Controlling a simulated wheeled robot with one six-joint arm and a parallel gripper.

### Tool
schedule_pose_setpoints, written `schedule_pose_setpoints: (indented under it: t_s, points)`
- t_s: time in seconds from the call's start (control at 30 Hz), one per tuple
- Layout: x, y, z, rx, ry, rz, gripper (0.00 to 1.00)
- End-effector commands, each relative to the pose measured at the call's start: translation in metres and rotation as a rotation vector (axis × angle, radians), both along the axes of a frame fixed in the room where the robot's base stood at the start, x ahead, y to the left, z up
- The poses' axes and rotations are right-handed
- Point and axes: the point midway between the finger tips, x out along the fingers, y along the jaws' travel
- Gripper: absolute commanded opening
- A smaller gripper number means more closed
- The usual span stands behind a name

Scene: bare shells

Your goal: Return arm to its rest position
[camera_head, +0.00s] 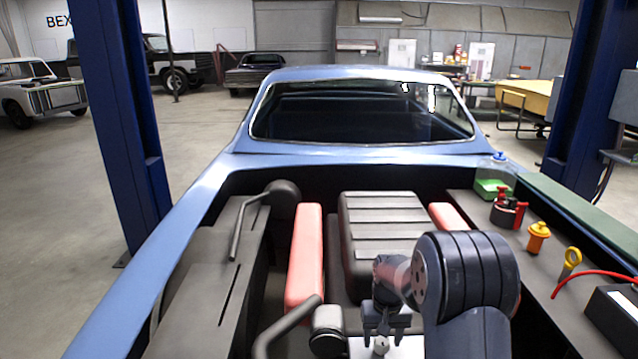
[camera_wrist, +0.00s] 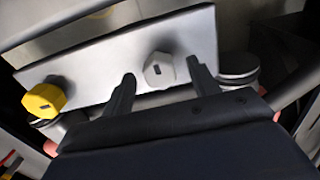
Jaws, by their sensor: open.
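My gripper (camera_head: 384,334) hangs at the end of my dark arm over the front of the blue car's open engine bay, right of centre in the head view. Its fingers point down and are apart. In the wrist view, my gripper (camera_wrist: 161,72) has its two fingers on either side of a grey hexagonal cap (camera_wrist: 159,70) on a metal plate (camera_wrist: 105,60). I cannot tell whether the fingers touch the cap. A small silver cap (camera_head: 380,346) shows just below the fingers in the head view.
A yellow cap (camera_wrist: 44,98) sits on the plate's left end. The engine block (camera_head: 385,225) and red covers (camera_head: 305,255) lie beyond my gripper. Blue posts (camera_head: 120,110) flank the car.

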Motion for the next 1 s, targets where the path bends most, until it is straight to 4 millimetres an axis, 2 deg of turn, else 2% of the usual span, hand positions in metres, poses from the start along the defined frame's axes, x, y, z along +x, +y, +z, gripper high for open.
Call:
schedule_pose_setpoints:
  t_s: [1.0]
  points:
    - [-0.0003, 0.0, 0.0012, 0.0, 0.001, -0.793, 0.57]
